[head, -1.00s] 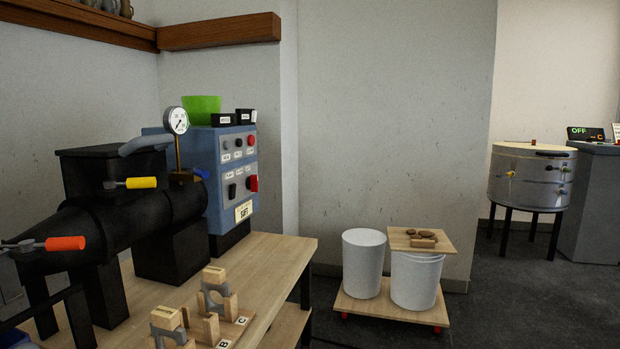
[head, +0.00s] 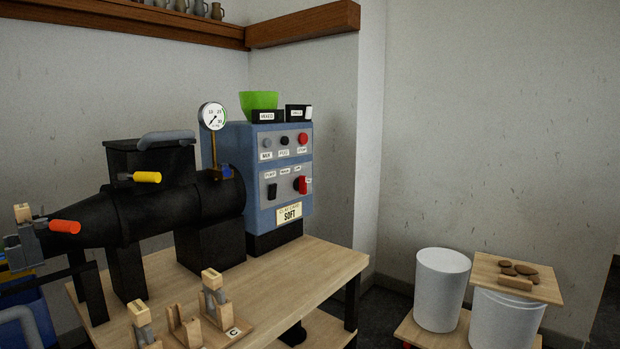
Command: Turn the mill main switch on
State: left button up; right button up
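The mill (head: 160,205) is a black machine lying along the bench, with a blue control box (head: 229,150) at its right end. On the box's lower panel are a black rocker-like switch (head: 272,190) and a red switch handle (head: 303,186), with small white labels above them. The labels are too small to tell surely which one is the main switch, or whether it is on. The upper panel has a grey knob (head: 267,143), a black knob (head: 284,141) and a red button (head: 303,138). Neither of my grippers is in view.
The wooden bench (head: 285,272) has clear top before the box. Wooden holders (head: 214,302) stand at its front. A green bowl (head: 258,100) and black trays sit on the box. A white bucket (head: 441,290) stands right of the bench. Orange (head: 65,227) and yellow (head: 147,177) handles stick out.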

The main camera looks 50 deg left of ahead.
aim_at(300, 183)
jog(key=i+j+u, duration=0.1)
jog(key=i+u, duration=0.5)
jog(key=u, duration=0.2)
jog(key=i+u, duration=0.35)
jog(key=i+l+u, duration=0.2)
jog(key=u, duration=0.2)
